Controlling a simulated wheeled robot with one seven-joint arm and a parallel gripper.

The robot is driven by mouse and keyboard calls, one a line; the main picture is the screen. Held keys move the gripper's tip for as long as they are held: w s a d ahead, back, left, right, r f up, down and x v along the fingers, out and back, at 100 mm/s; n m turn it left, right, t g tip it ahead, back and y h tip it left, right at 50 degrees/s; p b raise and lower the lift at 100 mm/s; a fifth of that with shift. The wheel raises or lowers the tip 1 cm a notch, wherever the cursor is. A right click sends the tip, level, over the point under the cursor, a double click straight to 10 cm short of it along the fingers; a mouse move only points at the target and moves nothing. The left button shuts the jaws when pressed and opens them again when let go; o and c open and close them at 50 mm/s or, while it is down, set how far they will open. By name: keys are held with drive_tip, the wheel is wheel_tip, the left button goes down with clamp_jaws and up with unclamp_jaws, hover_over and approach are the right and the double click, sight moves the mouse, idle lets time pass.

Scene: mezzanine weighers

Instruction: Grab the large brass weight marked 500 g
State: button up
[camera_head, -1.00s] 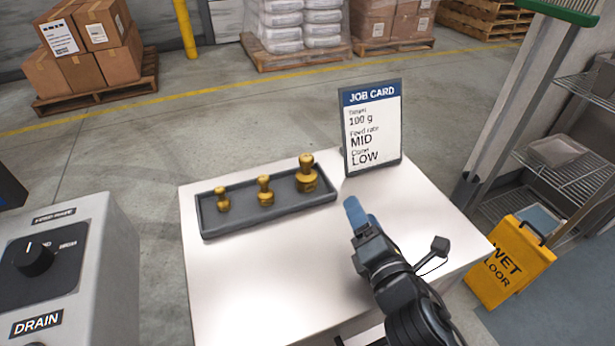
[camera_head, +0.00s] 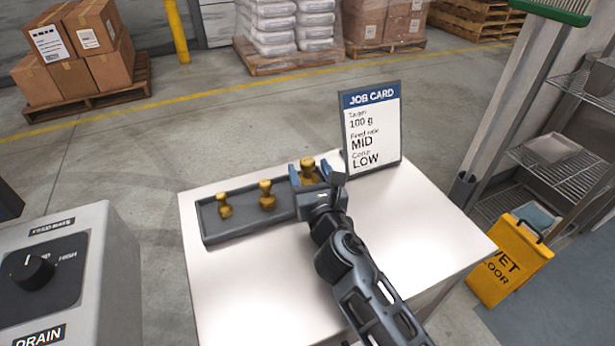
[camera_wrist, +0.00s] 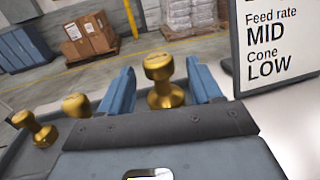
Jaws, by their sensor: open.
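Three brass weights of rising size stand in a dark tray (camera_head: 240,232) on a white table. The largest weight (camera_head: 310,172) stands upright at the tray's right end; its marking is not readable. My gripper (camera_head: 308,172) is open around it, and its lower part is hidden in the head view. In the wrist view the large weight (camera_wrist: 163,82) stands between the two blue fingers, with a gap on each side. The middle weight (camera_head: 267,196) and the small weight (camera_head: 224,206) stand to the left.
A job card (camera_head: 371,125) stands upright just behind and right of my gripper. A grey control box (camera_head: 75,262) with a knob is at the left. The table's right front (camera_head: 420,240) is bare. A yellow wet-floor sign (camera_head: 510,262) stands right of the table.

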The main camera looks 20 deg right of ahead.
drive_tip(key=shift+w+d, duration=0.15)
drive_tip(key=shift+w, duration=0.85)
clamp_jaws()
